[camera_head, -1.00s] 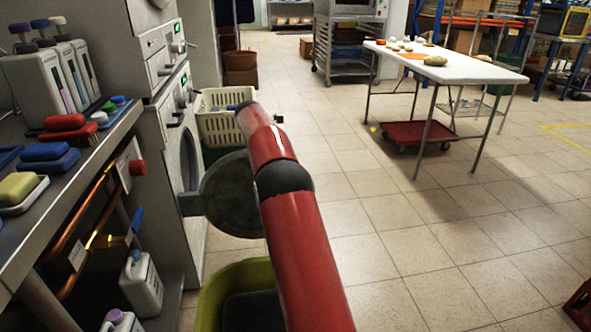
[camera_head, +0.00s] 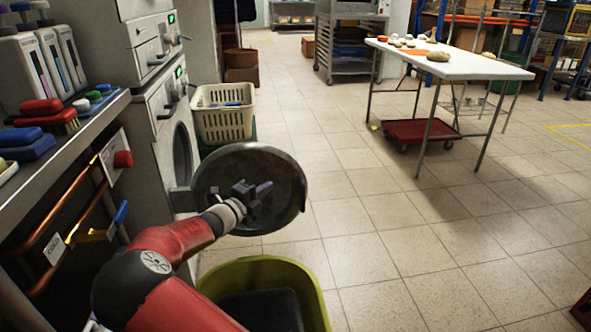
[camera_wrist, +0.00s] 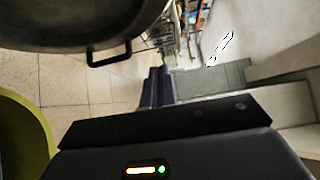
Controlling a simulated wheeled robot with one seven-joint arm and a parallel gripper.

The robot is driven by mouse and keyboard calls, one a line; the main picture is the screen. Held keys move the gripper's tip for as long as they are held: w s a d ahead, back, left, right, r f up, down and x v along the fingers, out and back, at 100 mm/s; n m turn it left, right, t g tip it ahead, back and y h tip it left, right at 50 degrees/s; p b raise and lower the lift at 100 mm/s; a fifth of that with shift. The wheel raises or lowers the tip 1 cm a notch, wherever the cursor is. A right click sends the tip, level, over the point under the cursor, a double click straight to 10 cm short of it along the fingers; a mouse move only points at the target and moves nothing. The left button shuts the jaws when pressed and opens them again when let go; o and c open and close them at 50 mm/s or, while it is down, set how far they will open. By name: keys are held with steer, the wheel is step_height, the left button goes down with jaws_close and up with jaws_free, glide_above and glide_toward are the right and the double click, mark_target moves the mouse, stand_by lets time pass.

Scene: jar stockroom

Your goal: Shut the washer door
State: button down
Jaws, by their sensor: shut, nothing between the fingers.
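The washer door (camera_head: 285,172), a round grey disc with a dark rim, stands swung open to the right of the white washer (camera_head: 160,118). Its hinge is at the left, by the dark round opening. My gripper (camera_head: 260,190) is shut and empty, over the door's face in the head view, on the near side. In the wrist view, the door (camera_wrist: 60,22) fills the upper left, with its black handle (camera_wrist: 108,56) at the rim. The gripper's purple fingers (camera_wrist: 155,84) are apart from the handle there. I cannot tell whether the gripper touches the door.
A yellow-green tub (camera_head: 312,283) stands below the door. A cream basket (camera_head: 223,120) is behind it. A shelf (camera_head: 75,150) with brushes and bottles is close on the left. A white table (camera_head: 460,68) is far right.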

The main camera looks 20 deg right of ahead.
glide_toward(293, 162)
steer(key=s+d, duration=0.1)
steer(key=d, duration=0.2)
steer(key=w+d, duration=0.1)
steer(key=w, duration=0.2)
steer(key=shift+d+f, duration=0.1)
steer(key=shift+d, duration=0.3)
steer(key=shift+w+d, duration=0.1)
steer(key=shift+w, duration=0.45)
